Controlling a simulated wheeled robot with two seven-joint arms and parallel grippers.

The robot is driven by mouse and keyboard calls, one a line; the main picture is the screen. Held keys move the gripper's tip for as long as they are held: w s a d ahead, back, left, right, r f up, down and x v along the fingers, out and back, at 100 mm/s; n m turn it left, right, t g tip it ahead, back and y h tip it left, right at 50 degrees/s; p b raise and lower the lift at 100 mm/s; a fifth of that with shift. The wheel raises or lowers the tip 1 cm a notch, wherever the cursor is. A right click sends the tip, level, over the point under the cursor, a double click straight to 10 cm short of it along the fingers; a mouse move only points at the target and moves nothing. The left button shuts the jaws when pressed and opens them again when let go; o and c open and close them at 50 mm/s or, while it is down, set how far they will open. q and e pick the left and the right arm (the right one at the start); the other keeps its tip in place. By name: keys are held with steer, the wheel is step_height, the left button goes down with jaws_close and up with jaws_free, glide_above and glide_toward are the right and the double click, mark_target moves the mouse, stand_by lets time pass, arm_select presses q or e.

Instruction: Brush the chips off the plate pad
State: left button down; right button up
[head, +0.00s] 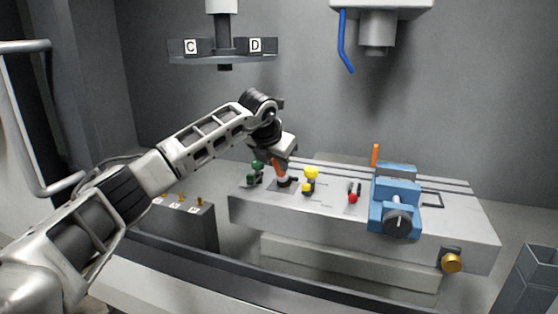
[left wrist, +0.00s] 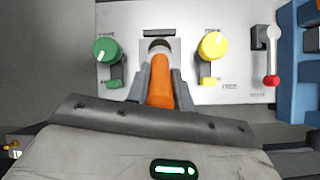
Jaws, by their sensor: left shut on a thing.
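My left gripper (head: 279,160) is shut on an orange-handled tool (left wrist: 160,85), probably the brush. The tool points down at the bench with a dark end. In the left wrist view the handle lies between the two grey fingers, and the dark end is over a grey square patch (left wrist: 146,45) between the green and yellow knobs. This patch may be the plate pad; it also shows in the head view (head: 291,187), partly hidden by the tool. I cannot tell whether the tool touches it. No chips can be made out. My right gripper is not in view.
A green knob (left wrist: 106,50) and a yellow knob (left wrist: 213,46) flank the tool closely. A red-tipped lever (head: 353,195) and a blue vise (head: 396,192) stand to the right, with an orange upright (head: 376,155) behind the vise. A shelf marked C and D (head: 222,58) hangs above.

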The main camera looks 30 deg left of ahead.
arm_select(q)
steer(key=s, duration=0.2)
steer(key=s+d+b, duration=0.1)
steer(key=s, duration=0.2)
stand_by(0.4)
steer(key=shift+w+r, duration=0.1)
step_height(320, 180, up, 6)
steer(key=p, duration=0.4)
steer(key=shift+r, duration=0.15)
stand_by(0.3)
step_height(320, 180, up, 3)
steer(key=shift+d+f+p, duration=0.1)
steer(key=shift+p, duration=1.1)
